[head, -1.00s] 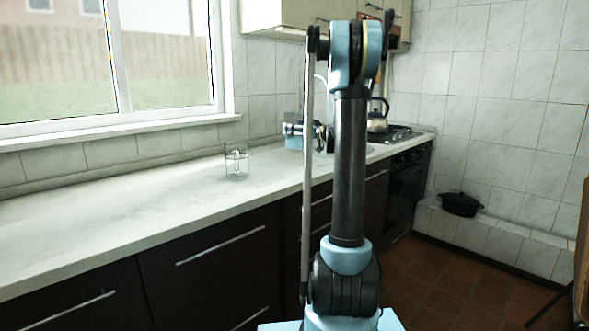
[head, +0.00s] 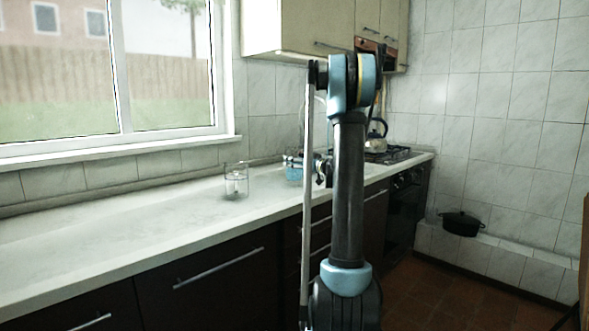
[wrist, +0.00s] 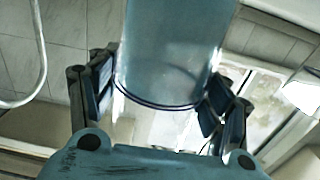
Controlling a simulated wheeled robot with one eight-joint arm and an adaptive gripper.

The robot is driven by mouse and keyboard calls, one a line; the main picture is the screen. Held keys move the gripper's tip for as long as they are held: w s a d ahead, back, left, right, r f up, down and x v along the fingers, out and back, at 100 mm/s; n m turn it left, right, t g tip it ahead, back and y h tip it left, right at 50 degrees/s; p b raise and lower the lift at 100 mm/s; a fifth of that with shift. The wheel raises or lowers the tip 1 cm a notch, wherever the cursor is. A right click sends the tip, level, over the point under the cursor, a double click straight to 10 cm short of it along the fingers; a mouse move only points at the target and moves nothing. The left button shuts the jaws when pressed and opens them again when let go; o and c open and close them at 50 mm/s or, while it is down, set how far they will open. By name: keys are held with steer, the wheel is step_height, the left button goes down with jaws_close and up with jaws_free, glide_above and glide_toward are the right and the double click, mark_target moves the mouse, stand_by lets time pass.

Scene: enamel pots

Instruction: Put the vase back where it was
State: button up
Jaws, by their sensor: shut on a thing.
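The vase (wrist: 170,55) is a light blue cylinder with a dark blue rim. It fills the upper middle of the wrist view. My gripper (wrist: 160,93) has one finger on each side of it and is shut on it. In the head view the vase (head: 293,174) is a small blue shape left of my arm, above or at the counter's far part. My gripper (head: 301,161) is beside it there, partly hidden by my arm. I cannot tell whether the vase touches the counter.
A clear glass (head: 236,183) stands on the counter (head: 120,232), left of the vase. A kettle (head: 376,143) sits on the stove behind my arm. A black pot (head: 461,223) rests on the tiled ledge at right. The counter's left part is clear.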

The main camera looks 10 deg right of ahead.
steer(key=shift+f, duration=1.1)
steer(key=o, duration=1.5)
steer(key=shift+s+d, duration=0.1)
